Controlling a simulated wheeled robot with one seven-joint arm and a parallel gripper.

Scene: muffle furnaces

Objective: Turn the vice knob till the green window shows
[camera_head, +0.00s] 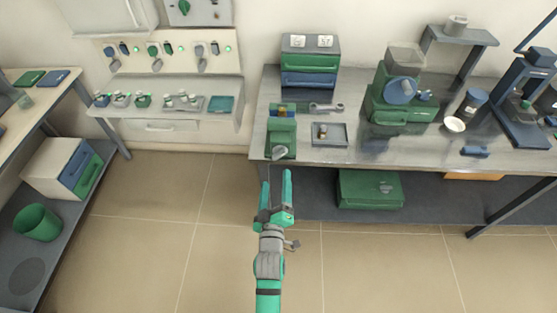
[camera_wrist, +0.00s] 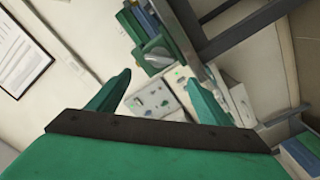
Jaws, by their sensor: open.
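The green vice (camera_head: 282,134) stands at the front left corner of the grey workbench. A grey knob (camera_head: 278,153) shows on its front side, facing me. I cannot make out a green window on it at this size. My gripper (camera_head: 276,181) is open and empty, with its two green fingers apart. It is in front of the vice and below the knob in the head view, not touching it.
On the workbench (camera_head: 352,156), a small grey tray (camera_head: 329,134) and a wrench (camera_head: 327,107) lie right of the vice. A blue and green drawer box (camera_head: 310,62) stands behind. A green case (camera_head: 369,189) lies on the lower shelf. The floor left of my arm is clear.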

